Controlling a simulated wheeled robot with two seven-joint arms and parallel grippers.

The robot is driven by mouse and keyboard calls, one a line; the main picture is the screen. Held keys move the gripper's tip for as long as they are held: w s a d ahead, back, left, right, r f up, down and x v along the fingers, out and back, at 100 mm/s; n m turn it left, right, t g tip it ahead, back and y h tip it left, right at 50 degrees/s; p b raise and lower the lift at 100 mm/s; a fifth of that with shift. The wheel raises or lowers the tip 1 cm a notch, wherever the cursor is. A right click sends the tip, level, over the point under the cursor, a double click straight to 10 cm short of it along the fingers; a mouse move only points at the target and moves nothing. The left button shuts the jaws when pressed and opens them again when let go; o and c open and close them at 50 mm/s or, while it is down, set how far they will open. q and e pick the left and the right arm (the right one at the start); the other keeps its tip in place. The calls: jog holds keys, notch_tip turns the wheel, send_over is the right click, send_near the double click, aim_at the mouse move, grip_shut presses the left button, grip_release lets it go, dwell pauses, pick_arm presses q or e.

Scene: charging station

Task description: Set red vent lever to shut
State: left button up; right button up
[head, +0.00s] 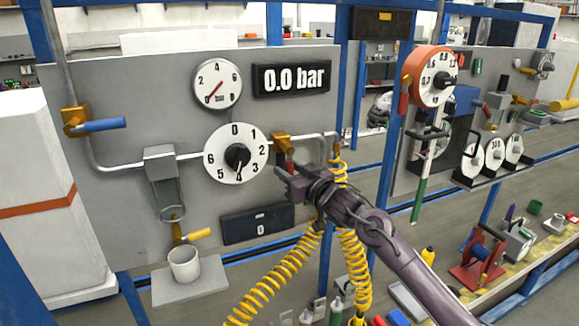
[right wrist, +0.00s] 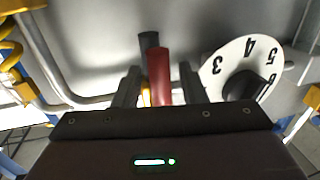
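The red vent lever (head: 290,166) hangs down from a brass valve (head: 282,143) on the grey panel, right of the numbered white dial. My right gripper (head: 284,179) is at the lever's lower end. In the right wrist view the red lever (right wrist: 160,76) stands between the two fingers of my right gripper (right wrist: 160,90), with a visible gap on each side. The gripper is open around it. The lever's far end is hidden behind the gripper body. My left gripper is not in view.
The white dial (head: 236,154) with a black knob is close left of my gripper. Yellow coiled hoses (head: 353,262) hang below and behind my right arm. A blue-handled valve (head: 98,125) and a yellow-handled tap (head: 196,235) are farther left. The gauge (head: 216,84) and "0.0 bar" display (head: 291,79) are above.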

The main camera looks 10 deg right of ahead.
jog(key=shift+w, duration=0.2)
grip_shut()
dwell(0.5)
jog(key=w+d+r+n+g+h+b, duration=0.1)
jog(key=d+r+n, duration=0.4)
jog(key=n, duration=1)
jog(key=shift+r+n+h+b, duration=0.15)
jog(key=shift+n+h+b, duration=0.25)
jog(key=shift+h+b, duration=0.75)
jog(key=shift+d+h, duration=0.1)
jog(key=shift+h, duration=0.15)
grip_release()
jog(key=shift+r, duration=0.1)
